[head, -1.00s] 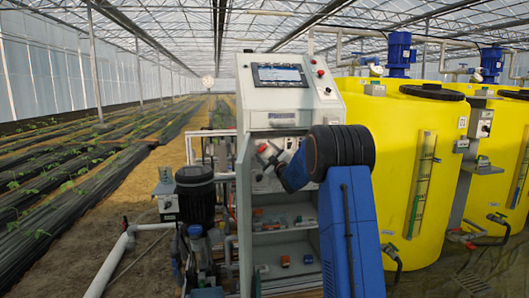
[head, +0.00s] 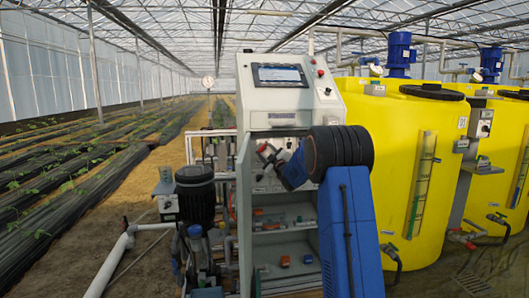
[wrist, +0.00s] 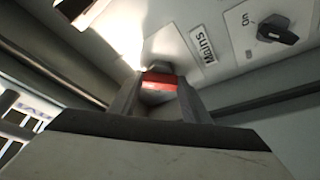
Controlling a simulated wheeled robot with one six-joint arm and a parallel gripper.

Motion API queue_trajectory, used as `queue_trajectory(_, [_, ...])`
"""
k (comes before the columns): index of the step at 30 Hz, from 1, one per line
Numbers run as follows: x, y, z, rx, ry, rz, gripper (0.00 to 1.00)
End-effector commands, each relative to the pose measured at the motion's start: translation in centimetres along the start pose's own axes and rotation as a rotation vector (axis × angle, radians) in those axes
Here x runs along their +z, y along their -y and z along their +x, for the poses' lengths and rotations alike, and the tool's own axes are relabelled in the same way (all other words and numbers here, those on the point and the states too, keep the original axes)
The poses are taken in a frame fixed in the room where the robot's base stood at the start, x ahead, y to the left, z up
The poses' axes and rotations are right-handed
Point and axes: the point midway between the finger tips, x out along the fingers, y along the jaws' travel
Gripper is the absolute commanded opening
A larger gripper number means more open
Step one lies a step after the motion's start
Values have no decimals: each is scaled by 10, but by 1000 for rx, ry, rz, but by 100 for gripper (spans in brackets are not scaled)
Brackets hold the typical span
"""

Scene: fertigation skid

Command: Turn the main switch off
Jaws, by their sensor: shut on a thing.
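The main switch (wrist: 160,78) has a red handle and sits on a pale panel, beside a label reading "Mains" (wrist: 203,45). My gripper (wrist: 157,92) is at the switch, with one finger on either side of the red handle, shut on it. The fingers and gripper body hide part of the handle, so its exact setting cannot be told. In the head view my gripper (head: 268,153) reaches into the open grey cabinet (head: 286,105); the switch is hard to make out there.
A black selector knob (wrist: 277,30) is on the same panel to the right. The open cabinet door (head: 244,210) stands left of my arm. A pump motor (head: 195,193) is further left, and a yellow tank (head: 405,150) is to the right.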

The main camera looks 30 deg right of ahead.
Motion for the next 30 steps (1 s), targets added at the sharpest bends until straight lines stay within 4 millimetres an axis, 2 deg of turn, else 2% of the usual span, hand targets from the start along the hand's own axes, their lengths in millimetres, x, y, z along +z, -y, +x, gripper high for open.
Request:
queue_trajectory(8, [1,-2,0,-67,1,-160,20])
queue_trajectory(30, [-3,-6,1,-335,-1,-806,20])
